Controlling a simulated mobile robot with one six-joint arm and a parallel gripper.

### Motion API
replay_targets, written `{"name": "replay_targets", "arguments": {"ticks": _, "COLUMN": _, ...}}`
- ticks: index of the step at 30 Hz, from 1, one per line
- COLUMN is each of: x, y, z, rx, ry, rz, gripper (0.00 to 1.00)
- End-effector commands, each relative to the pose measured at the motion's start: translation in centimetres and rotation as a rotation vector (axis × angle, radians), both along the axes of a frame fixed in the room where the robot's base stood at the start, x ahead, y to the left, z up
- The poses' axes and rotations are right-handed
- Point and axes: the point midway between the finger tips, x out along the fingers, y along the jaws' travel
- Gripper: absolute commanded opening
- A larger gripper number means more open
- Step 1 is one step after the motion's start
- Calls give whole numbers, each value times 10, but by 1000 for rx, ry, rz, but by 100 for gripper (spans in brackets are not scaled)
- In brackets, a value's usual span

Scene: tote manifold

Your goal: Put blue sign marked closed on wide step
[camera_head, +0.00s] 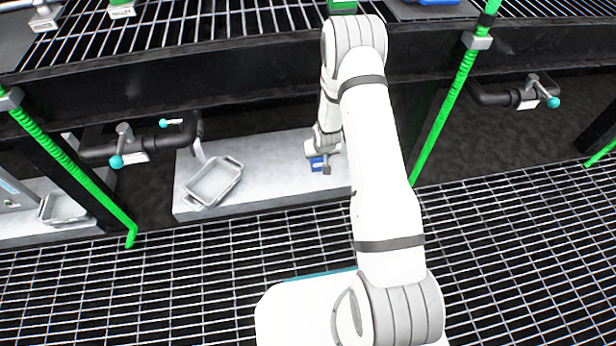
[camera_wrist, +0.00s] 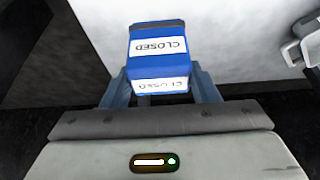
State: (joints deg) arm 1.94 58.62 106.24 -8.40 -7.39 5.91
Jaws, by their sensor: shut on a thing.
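The blue sign (camera_wrist: 158,62) carries white labels reading "CLOSED", upside down in the wrist view. It sits between the two fingers of my gripper (camera_wrist: 160,88), which is shut on it. In the head view the blue sign (camera_head: 317,164) is small and partly hidden by my gripper (camera_head: 322,162). Both are over the wide light-grey step (camera_head: 270,160) below the dark beam. I cannot tell whether the sign touches the step.
A grey tray (camera_head: 213,182) lies at the step's left part. Pipes with teal-handled valves (camera_head: 118,160) stand left, and another valve (camera_head: 552,101) right. Green poles (camera_head: 450,95) rise beside the step. Grating floor (camera_head: 180,290) lies in front. The step around my gripper looks clear.

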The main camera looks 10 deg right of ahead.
Motion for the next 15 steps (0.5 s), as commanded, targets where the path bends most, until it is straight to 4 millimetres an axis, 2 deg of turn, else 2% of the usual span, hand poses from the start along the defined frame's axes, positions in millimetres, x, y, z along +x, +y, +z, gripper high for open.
{"name": "replay_targets", "arguments": {"ticks": 1, "x": 0, "y": -1, "z": -10, "rx": -1, "ry": -1, "rz": -1, "gripper": 30}}
{"name": "replay_targets", "arguments": {"ticks": 5, "x": 0, "y": -1, "z": -22, "rx": -1, "ry": 1, "rz": 0, "gripper": 30}}
{"name": "replay_targets", "arguments": {"ticks": 12, "x": 0, "y": -3, "z": -66, "rx": -1, "ry": 1, "rz": -6, "gripper": 30}}
{"name": "replay_targets", "arguments": {"ticks": 15, "x": 0, "y": -4, "z": -77, "rx": 0, "ry": 0, "rz": -7, "gripper": 30}}
